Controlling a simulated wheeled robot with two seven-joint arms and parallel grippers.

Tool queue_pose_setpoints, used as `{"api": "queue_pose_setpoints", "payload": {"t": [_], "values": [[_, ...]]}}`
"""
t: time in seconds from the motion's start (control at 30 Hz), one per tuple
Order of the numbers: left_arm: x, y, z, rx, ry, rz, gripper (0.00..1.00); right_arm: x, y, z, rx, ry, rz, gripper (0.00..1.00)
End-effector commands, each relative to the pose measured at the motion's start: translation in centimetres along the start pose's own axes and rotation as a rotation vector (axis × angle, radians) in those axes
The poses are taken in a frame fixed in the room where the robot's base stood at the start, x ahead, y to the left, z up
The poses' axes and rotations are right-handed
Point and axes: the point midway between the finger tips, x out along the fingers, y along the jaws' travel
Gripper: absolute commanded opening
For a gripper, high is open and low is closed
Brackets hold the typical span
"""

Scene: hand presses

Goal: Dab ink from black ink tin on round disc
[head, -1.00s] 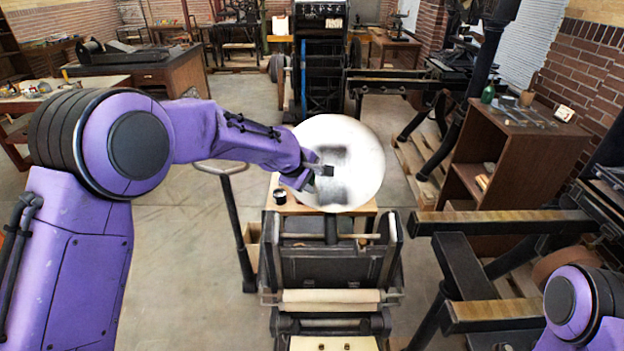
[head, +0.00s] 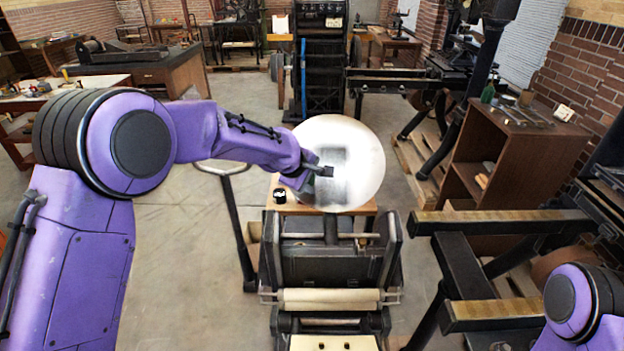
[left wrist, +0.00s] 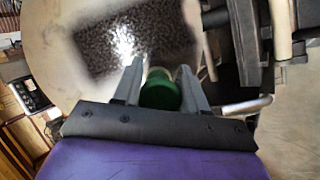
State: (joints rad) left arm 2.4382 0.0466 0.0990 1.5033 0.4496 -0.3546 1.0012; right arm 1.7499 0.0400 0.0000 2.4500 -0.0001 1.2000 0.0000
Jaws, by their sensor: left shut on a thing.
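The round disc (head: 365,150) is pale and tilted, and stands at the top of the press. A dark grey, blurry-edged ink patch (head: 333,160) marks its middle; in the left wrist view this patch (left wrist: 112,45) looks speckled black with a bright glare. The black ink tin (head: 280,196) sits on the wooden board at the disc's lower left. My left gripper (head: 326,171) is in front of the disc's left half. In the left wrist view its fingers (left wrist: 160,75) are shut on a round green thing (left wrist: 160,92). I cannot tell whether this touches the disc. My right gripper is out of view.
The press (head: 330,262) stands below the disc, its frame and roller close under it. A wooden cabinet (head: 520,165) with a green bottle (head: 487,93) is at the right. Black beams with wooden tops (head: 500,224) lie right of the press. Open floor is at the left.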

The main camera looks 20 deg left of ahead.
Motion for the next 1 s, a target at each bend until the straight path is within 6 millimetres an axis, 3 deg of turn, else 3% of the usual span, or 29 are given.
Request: {"api": "queue_pose_setpoints", "payload": {"t": [0.73,1.0], "values": [[0.1,0.0,0.0,-0.001,0.000,0.000,0.11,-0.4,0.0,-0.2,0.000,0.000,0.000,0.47],[-2.4,0.5,0.8,0.000,0.001,0.002,0.11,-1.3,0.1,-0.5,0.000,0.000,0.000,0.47]]}}
